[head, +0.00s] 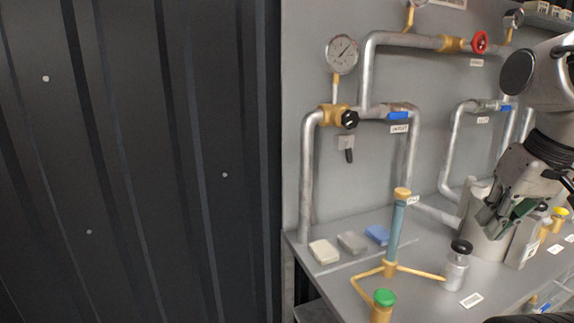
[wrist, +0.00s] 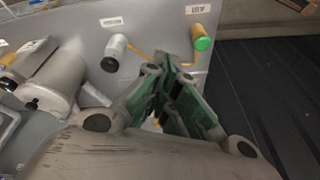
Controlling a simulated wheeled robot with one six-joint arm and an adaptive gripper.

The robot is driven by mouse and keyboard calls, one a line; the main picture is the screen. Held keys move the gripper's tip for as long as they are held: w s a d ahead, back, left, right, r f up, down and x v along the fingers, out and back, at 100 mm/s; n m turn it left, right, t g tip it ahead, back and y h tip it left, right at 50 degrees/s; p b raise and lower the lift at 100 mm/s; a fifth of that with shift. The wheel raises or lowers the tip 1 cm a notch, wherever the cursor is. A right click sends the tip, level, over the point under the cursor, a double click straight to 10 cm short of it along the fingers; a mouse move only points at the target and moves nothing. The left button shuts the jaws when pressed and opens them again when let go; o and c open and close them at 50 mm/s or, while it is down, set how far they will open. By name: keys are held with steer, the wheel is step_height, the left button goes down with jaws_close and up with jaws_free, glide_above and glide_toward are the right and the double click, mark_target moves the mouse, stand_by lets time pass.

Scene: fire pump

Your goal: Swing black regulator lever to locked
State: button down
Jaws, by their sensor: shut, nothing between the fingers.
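The black lever (head: 348,155) hangs down from a small grey bracket (head: 346,142) on the grey panel in the head view. It sits just below the brass regulator (head: 334,114) with its black knob (head: 349,119). My gripper (head: 502,222) is at the right of the head view, over the bench and well to the right of and lower than the lever. Its green-padded fingers come together in the wrist view (wrist: 176,62), shut and empty. The lever does not show in the wrist view.
A blue column with a yellow top (head: 395,225), a green-capped post (head: 383,304) and a black-capped grey cylinder (head: 457,264) stand on the bench. Several small blocks lie near the panel. Pipes, a gauge (head: 341,54) and blue-handled valves (head: 398,115) surround the lever.

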mark_target(349, 151)
steer(key=w+d+f+m+g+y, duration=0.35)
steer(key=w+f+m, duration=0.35)
steer(key=w, duration=0.5)
steer(key=w+a+r+t+y, duration=0.1)
steer(key=w+t+y, duration=0.45)
steer(key=w, duration=1.05)
steer(key=w+a+r+n+t+y, duration=0.1)
steer(key=w+a+r+n+y, duration=0.3)
steer(key=r, duration=0.5)
steer(key=w+a+f+y, duration=0.1)
steer(key=w+a+f, duration=0.1)
steer(key=a, duration=0.9)
steer(key=shift+w+a+f, duration=0.25)
steer(key=shift+w+f, duration=0.05)
steer(key=shift+w, duration=0.35)
